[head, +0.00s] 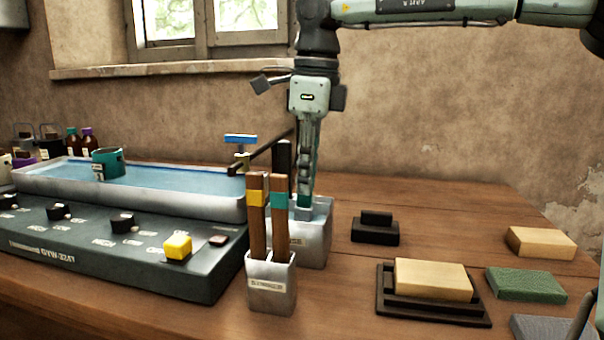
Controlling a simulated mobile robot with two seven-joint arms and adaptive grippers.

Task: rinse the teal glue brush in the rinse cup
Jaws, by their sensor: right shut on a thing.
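My right gripper (307,182) points straight down from its arm and is shut on the teal glue brush (304,200). Only a small teal part of the brush shows below and between the fingers. Its lower end is hidden in the rinse cup. The rinse cup (314,245) is a grey metal box with a label that is partly covered, standing behind a smaller holder. The brush looks upright, with the fingertips right at the cup's rim. My left gripper is not in view.
A grey holder (270,290) with yellow-banded and teal-banded wooden sticks stands in front of the cup. Left are a control panel (120,250) and a blue-filled tray (150,198). Right are a black block (375,232), a framed tan block (432,278) and loose blocks.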

